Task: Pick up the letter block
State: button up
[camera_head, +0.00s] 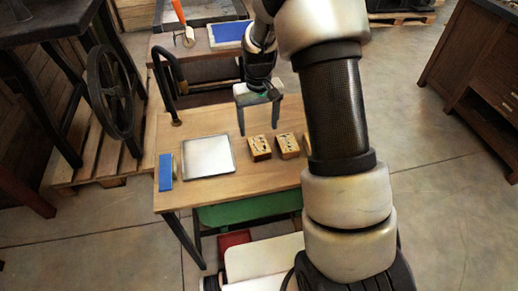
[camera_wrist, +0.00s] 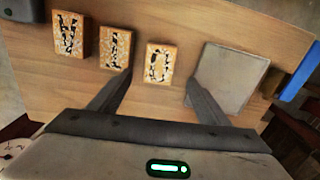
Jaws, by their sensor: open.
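Three wooden letter blocks with black markings stand in a row on the wooden table (camera_head: 222,196). The left one in the head view (camera_head: 259,148) is nearest the metal plate and shows in the wrist view (camera_wrist: 158,64). The middle block (camera_head: 287,146) is also in the wrist view (camera_wrist: 116,49). The third block (camera_wrist: 71,35) is partly hidden behind my arm in the head view (camera_head: 306,142). My gripper (camera_head: 258,124) is open and empty above the table behind the row. In the wrist view, the nearest block lies between the lines of the two fingers, apart from them.
A flat grey metal plate (camera_head: 208,157) lies left of the blocks, with a blue-faced item (camera_head: 166,172) beside it at the table's left edge. A black curved bar (camera_head: 169,85) rises at the back left. A dark object (camera_wrist: 22,10) stands beyond the row in the wrist view.

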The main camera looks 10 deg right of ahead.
aim_at(259, 145)
notch_tip(259, 145, down, 9)
jog(key=shift+d+r+b, duration=0.1)
jog(key=shift+r+b, duration=0.1)
jog(key=shift+b, duration=0.3)
jog(key=c, duration=1.2)
